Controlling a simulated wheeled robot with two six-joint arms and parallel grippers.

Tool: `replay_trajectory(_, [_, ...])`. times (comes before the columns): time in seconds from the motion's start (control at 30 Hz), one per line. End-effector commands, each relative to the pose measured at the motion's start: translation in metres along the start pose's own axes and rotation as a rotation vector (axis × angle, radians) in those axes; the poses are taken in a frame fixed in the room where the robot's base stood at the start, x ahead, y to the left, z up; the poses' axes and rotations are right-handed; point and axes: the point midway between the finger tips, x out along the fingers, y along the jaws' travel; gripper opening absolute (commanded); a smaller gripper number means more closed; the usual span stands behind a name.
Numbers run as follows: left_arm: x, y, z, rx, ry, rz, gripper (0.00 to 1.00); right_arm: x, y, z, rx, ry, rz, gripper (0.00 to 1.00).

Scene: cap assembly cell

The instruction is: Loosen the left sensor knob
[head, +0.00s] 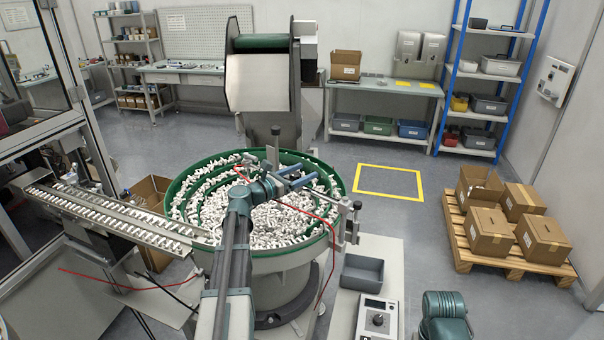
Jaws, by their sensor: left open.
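The green-rimmed feeder bowl (180,187) is full of small white caps. My left arm reaches up over it from the bottom of the picture. My left gripper (306,180) is open above the far right part of the bowl, inside the rim. A sensor bracket with small dark knobs (357,205) stands on the bowl's right rim, to the right of and below the gripper in the picture. A thin upright post (275,150) stands behind the gripper. I cannot tell which small knob is the left sensor knob. My right gripper is not in view.
A sloped metal rail (110,217) leaves the bowl to the left. A grey bin (361,273) and a control box with a dial (377,318) sit on the right stand. A red cable (333,245) loops over the bowl. Boxes on a pallet (500,262) stand far right.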

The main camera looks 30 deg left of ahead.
Motion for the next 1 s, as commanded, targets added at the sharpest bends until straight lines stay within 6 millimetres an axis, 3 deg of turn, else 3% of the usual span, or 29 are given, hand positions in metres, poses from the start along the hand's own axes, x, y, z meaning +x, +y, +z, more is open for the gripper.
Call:
replay_trajectory(0.03, [-0.0001, -0.0001, 0.0000, 0.000, 0.000, 0.000, 0.75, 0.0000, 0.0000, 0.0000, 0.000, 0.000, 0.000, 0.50])
replay_trajectory(0.47, [-0.0003, -0.0001, 0.0000, 0.000, 0.000, -0.001, 0.00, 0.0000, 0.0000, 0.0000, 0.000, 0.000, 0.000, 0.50])
replay_trajectory(0.77, [-0.0008, -0.0009, 0.0000, 0.000, 0.000, 0.029, 0.00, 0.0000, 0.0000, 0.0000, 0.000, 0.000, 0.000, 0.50])
replay_trajectory(1.0, [-0.0020, 0.0006, -0.0001, 0.000, 0.000, 0.168, 0.00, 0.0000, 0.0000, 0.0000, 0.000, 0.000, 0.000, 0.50])
